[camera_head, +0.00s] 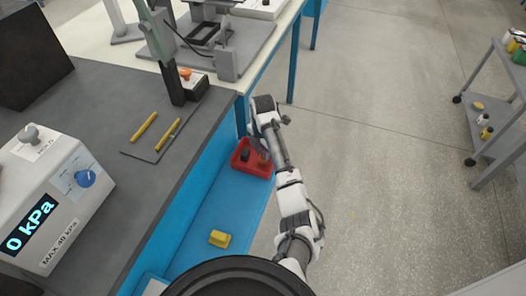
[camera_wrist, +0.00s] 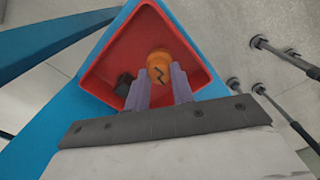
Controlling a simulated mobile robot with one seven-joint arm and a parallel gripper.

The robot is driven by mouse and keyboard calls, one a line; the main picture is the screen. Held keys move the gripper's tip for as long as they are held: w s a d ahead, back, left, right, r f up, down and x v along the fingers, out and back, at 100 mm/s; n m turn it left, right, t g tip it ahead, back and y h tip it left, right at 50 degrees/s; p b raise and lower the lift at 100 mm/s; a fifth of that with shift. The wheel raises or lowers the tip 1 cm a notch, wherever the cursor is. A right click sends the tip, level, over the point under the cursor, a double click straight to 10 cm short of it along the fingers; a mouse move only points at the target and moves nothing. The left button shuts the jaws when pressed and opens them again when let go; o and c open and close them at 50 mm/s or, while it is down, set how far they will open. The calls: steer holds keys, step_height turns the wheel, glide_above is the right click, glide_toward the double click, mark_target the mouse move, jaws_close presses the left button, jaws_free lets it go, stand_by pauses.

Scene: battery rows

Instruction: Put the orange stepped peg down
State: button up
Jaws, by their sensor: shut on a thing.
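The orange stepped peg (camera_wrist: 159,66) is between the fingertips of my gripper (camera_wrist: 159,85) in the wrist view. I cannot tell whether the peg touches the bin floor. In the head view the red bin (camera_head: 240,163) is on the blue lower shelf, and the peg (camera_head: 264,159) shows small and partly hidden beside my arm.
A dark block (camera_wrist: 124,84) lies in the bin, left of the peg. A yellow block (camera_head: 220,239) sits on the blue shelf (camera_head: 205,215). The dark worktop (camera_head: 110,115) holds two yellow rods and a pressure unit (camera_head: 50,200). Open floor lies right; a grey cart (camera_head: 495,120) stands far right.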

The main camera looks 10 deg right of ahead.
steer(key=shift+f, duration=0.3)
steer(key=shift+f, duration=0.15)
steer(key=o, duration=1)
steer(key=shift+c, duration=0.2)
step_height(320, 180, up, 12)
steer(key=shift+p, duration=0.45)
